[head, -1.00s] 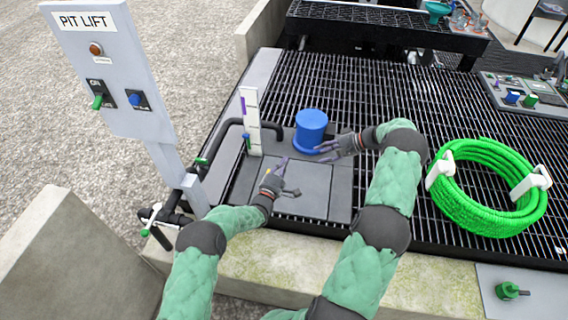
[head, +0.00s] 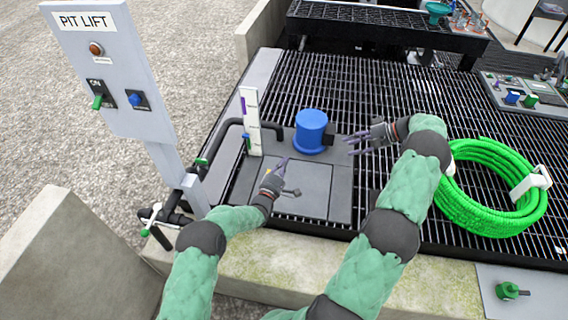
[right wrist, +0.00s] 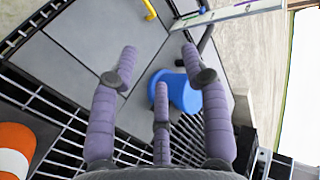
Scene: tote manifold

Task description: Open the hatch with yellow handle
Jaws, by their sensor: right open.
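The grey hatch panels (head: 318,190) lie flat and closed in the black grating, with seams between them. A small yellow handle (right wrist: 150,10) shows on a grey panel at the top edge of the right wrist view. In the head view, my left gripper hides most or all of it. My left gripper (head: 288,178) is low over the panels with its fingers spread; whether it touches the handle I cannot tell. My right gripper (head: 350,145) is open and empty above the grating, right of the blue cylinder; its spread fingers show in the right wrist view (right wrist: 160,58).
The blue cylinder (head: 311,130) stands at the panels' back edge. A white gauge post (head: 251,120) and black pipe are on the left, near the PIT LIFT panel (head: 100,70). A green hose coil (head: 480,200) lies right. An orange cone (right wrist: 14,150) shows in the right wrist view.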

